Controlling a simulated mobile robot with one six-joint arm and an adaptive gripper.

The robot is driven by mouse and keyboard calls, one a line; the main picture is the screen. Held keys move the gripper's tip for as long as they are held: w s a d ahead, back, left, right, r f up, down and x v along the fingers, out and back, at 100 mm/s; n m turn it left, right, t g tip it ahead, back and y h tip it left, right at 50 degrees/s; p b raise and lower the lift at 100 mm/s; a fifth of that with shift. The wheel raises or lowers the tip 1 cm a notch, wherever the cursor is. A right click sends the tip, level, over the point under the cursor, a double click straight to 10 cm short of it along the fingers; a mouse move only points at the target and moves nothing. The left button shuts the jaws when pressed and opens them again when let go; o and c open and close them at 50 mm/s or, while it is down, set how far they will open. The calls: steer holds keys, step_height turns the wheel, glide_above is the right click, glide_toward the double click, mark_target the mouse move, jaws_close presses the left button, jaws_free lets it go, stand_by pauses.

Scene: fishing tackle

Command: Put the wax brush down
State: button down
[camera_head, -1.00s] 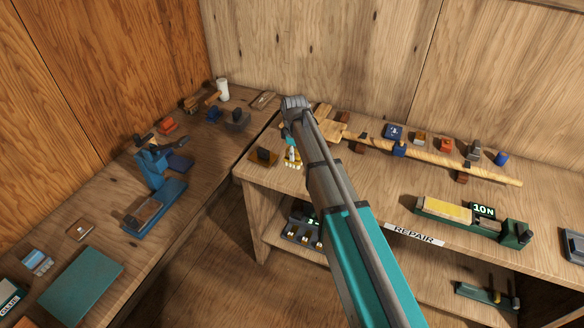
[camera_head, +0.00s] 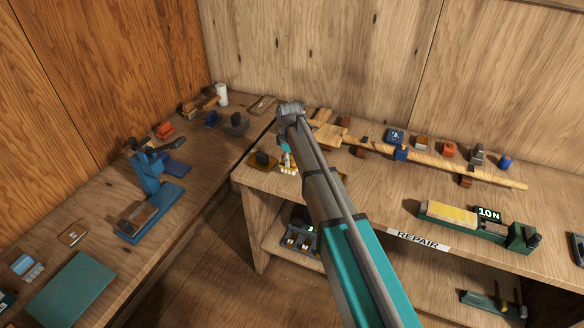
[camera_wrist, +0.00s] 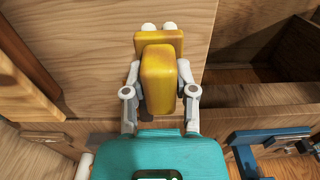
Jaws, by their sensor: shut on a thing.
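The wax brush, which I take to be the yellow block (camera_wrist: 158,82), fills the middle of the wrist view. My gripper (camera_wrist: 159,68) is shut on it, with one grey finger on each side. A second yellow part and pale round tips show just beyond the block. In the head view my arm hides most of my gripper; a little yellow and white shows below the wrist, over the near left corner of the repair bench (camera_head: 370,205). I cannot tell whether the brush touches the bench.
A blue press (camera_head: 150,190) stands on the left bench.

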steer(key=shift+w+a+f+b, duration=0.15)
steer(key=shift+w+f+b, duration=0.15)
steer(key=shift+f, duration=0.2)
steer(key=shift+s+f+b, duration=0.1)
steer(key=shift+f+b, duration=1.3)
steer(key=shift+f, duration=0.15)
steer(key=shift+c, duration=2)
jaws_free()
steer(key=shift+r, duration=0.2)
step_height(320, 180, up, 12)
steer(key=p, duration=1.2)
